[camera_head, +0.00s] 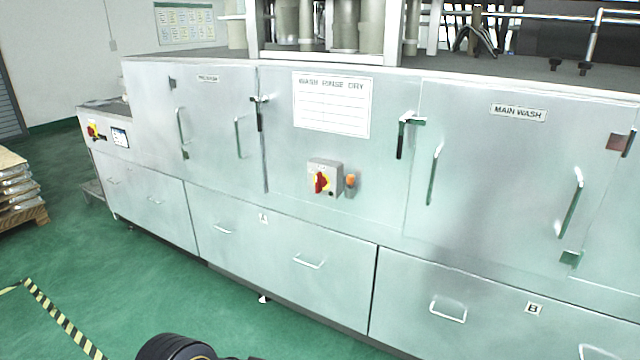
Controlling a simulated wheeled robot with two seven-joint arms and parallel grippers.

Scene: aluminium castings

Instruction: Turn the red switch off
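A red rotary switch (320,182) on a yellow backing sits on a small grey box (334,174), fixed to the middle panel of a long metal washing machine. An orange knob or lamp (351,180) is just to the right of the box. A second red and yellow switch (92,130) is on the machine's far left end. The exact angle of either switch handle is too small to tell. Neither of my grippers can be made out. A dark rounded part, likely of my own arm, shows at the bottom edge, well below the switch and apart from it.
The machine (230,150) spans most of the view, with protruding door handles (433,175), latches and drawer handles. A pallet of stacked metal castings (18,190) stands at the left. Green floor (120,270) with a striped tape line (62,320) is clear in front.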

